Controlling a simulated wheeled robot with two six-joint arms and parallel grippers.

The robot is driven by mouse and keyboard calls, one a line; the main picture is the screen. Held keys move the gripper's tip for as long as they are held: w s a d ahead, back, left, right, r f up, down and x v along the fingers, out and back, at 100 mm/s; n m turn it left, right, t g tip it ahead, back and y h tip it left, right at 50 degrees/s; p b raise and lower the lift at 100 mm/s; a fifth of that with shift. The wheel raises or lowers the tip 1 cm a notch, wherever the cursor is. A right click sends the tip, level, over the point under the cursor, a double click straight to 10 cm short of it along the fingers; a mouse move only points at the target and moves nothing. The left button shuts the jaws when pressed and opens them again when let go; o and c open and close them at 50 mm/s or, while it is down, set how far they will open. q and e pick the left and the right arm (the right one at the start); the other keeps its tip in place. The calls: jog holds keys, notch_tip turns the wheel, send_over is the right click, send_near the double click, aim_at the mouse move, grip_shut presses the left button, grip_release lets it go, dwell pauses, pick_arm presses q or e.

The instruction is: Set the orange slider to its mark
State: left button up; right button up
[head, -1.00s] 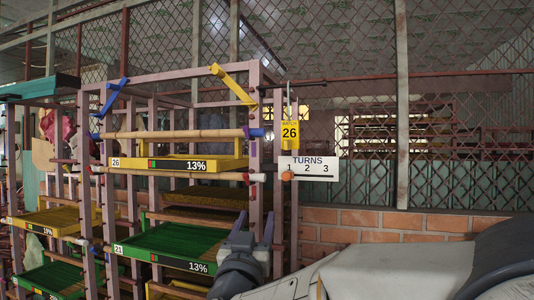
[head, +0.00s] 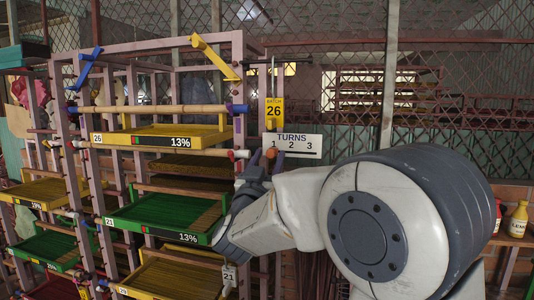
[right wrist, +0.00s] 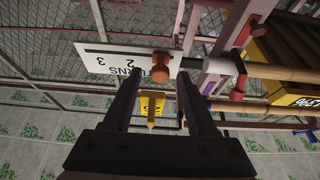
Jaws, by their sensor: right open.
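The orange slider (head: 271,153) is a small round knob at the lower left end of the white TURNS plate (head: 300,151), near the number 1. In the right wrist view the orange slider (right wrist: 160,66) stands out from the plate (right wrist: 106,60), which appears upside down with 2 and 3 further left. My right gripper (head: 266,162) is at the slider, partly hidden by its own arm in the head view. In the right wrist view the right gripper (right wrist: 159,82) is open, one finger on each side of the slider. I cannot tell whether they touch it. My left gripper is not in view.
A yellow batch 26 tag (head: 274,112) hangs above the plate. Left of the slider is a bamboo roller with a red-ringed end (head: 240,154). The rack holds yellow (head: 160,137) and green (head: 165,215) trays. Bottles (head: 518,219) stand at far right.

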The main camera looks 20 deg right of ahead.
grip_shut()
dwell(1.4)
